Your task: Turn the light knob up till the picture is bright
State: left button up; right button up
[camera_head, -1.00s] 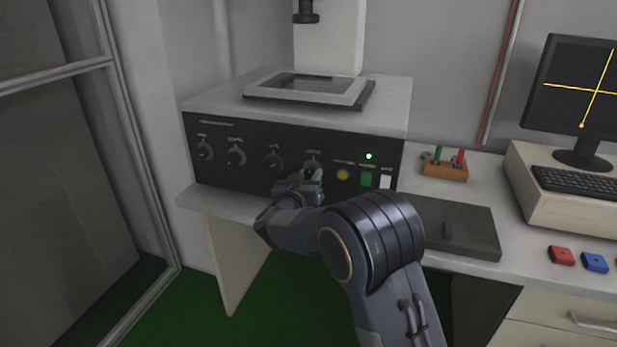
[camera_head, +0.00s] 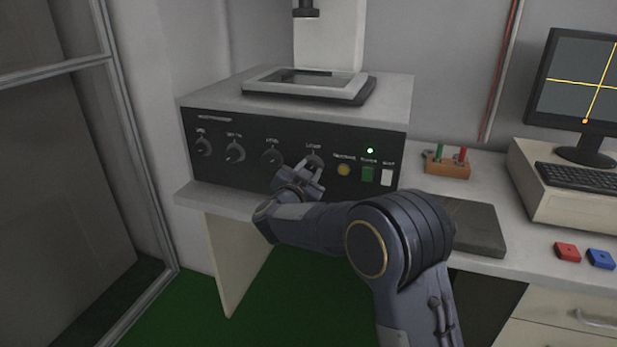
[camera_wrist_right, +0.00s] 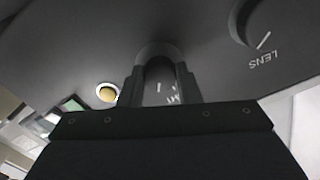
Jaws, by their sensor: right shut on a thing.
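The light knob (camera_head: 314,158) is the rightmost of the row of dark knobs on the black front panel of the microscope console (camera_head: 210,178). My right gripper (camera_head: 309,171) reaches it from below and is shut on it. The right wrist view shows the knob (camera_wrist_right: 157,52) between the two fingers, with its label mostly hidden. My left gripper is not in view.
A neighbouring knob (camera_head: 272,157) sits left of the held one. A yellow button (camera_head: 344,170), a green button (camera_head: 367,174) and a white switch (camera_head: 387,177) are close on the right.

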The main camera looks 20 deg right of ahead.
jog(key=shift+f+m+b, duration=0.15)
jog(key=shift+m+b, duration=8.75)
jog(key=shift+m, duration=3.5)
jog(key=o, duration=1)
jog(key=shift+c, duration=0.2)
jog(key=shift+s+a, duration=0.1)
jog(key=v, duration=0.7)
jog(key=shift+s+a+p, duration=0.15)
jog(key=shift+s+p, duration=0.1)
jog(key=shift+p, duration=0.2)
